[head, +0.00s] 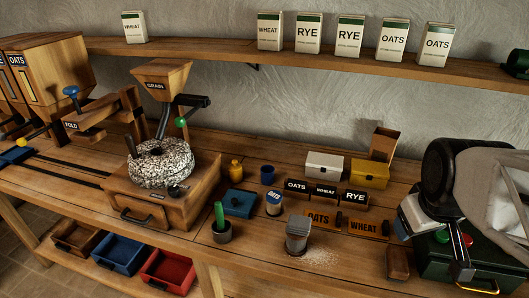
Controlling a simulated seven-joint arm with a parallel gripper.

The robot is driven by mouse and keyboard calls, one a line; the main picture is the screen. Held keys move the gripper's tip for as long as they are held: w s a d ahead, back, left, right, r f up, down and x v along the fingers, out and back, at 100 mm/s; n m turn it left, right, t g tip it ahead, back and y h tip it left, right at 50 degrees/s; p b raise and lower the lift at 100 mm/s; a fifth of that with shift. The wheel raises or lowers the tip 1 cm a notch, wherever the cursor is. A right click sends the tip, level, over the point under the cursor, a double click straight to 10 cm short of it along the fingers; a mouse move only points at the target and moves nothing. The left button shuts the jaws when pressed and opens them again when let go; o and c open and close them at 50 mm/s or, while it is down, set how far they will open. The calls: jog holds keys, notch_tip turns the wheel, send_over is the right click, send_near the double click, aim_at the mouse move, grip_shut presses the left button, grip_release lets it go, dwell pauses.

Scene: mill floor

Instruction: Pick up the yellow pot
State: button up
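The yellow pot (236,170) is small, with a narrower top. It stands upright on the wooden bench, just right of the stone mill and behind a blue box (239,203). A dark blue cup (267,175) stands a little to its right. My arm comes in from the right edge, and my gripper (442,220) seems to be the dark part at its lower end, above the green machine. It is far to the right of the pot and apart from it. Its fingers are not clear, so I cannot see whether it is open or shut.
The stone mill (160,165) with its wooden hopper (161,82) stands left of the pot. A green brush in a grey cup (221,230), a metal scoop (298,234), name signs (325,191), and white (324,165) and yellow (370,174) boxes stand nearby. A shelf (250,53) runs above.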

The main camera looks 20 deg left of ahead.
jog(key=w+a+f+n+t+y, duration=0.1)
jog(key=w+a+n+t, duration=0.1)
jog(key=w+a+n, duration=0.5)
jog(key=w+a+f+n+t, duration=0.15)
jog(key=w+n, duration=0.25)
jog(key=w, duration=0.4)
jog(key=n+t+y, duration=0.2)
jog(key=n+y, duration=0.3)
jog(key=n, duration=1.4)
send_near(238, 170)
jog(key=w+d+r, duration=0.2)
jog(key=d, duration=0.4)
jog(key=w+d+r, duration=0.2)
jog(key=d, duration=0.4)
jog(key=a+f+n+y, duration=0.1)
jog(key=a+f+n, duration=0.1)
jog(key=a+n, duration=0.1)
jog(key=a+f+n+y, duration=0.1)
jog(key=a+f+n, duration=0.2)
jog(key=a, duration=0.2)
jog(key=a+f+n+y, duration=0.1)
jog(key=a+f+n, duration=0.1)
jog(key=a, duration=0.3)
jog(key=shift+s+f+n+y, duration=0.2)
jog(key=shift+n+y, duration=0.1)
jog(key=shift+n, duration=0.6)
jog(key=shift+w+a+f, duration=0.1)
jog(key=shift+a, duration=0.05)
jog(key=shift+x, duration=1.2)
jog(key=shift+w, duration=0.1)
